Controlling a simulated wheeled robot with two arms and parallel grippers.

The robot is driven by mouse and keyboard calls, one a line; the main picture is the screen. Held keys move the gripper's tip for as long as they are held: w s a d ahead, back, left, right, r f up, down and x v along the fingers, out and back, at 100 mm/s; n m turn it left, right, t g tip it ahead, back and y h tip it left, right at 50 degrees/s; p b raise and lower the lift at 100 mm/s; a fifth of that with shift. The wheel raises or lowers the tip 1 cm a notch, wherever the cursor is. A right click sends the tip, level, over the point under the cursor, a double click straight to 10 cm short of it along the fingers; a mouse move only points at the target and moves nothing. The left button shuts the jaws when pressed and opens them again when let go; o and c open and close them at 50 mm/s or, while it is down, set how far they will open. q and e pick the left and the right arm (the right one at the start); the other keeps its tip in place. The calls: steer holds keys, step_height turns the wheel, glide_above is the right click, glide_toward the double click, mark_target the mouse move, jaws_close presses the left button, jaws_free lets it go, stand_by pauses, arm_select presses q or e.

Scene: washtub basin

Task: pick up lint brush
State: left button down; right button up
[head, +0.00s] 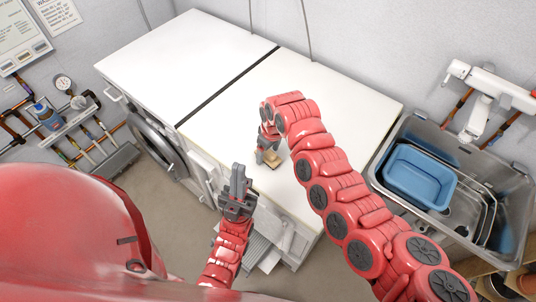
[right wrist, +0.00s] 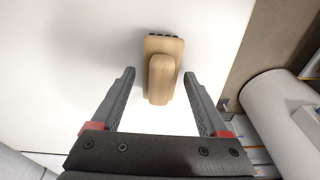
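The lint brush (right wrist: 162,75) is a light wooden block with a raised handle and dark bristles showing at its far edge. It lies on the white worktop (head: 330,95), handle up. In the head view only a small part of the brush (head: 272,158) shows by my right gripper (head: 268,157). In the right wrist view my right gripper (right wrist: 159,74) is open, its fingers either side of the brush's near part, with gaps and no visible contact. My left gripper (head: 238,178) is empty in front of the worktop's front edge; its finger spacing is unclear.
A metal sink (head: 405,135) with a blue tub (head: 418,172) stands right of the worktop. A washing machine (head: 155,145) is under its left part. In the right wrist view a pale cylinder (right wrist: 275,105) lies beyond the worktop edge. The worktop is otherwise clear.

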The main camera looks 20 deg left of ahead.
jaws_close()
steer(key=shift+r, duration=0.1)
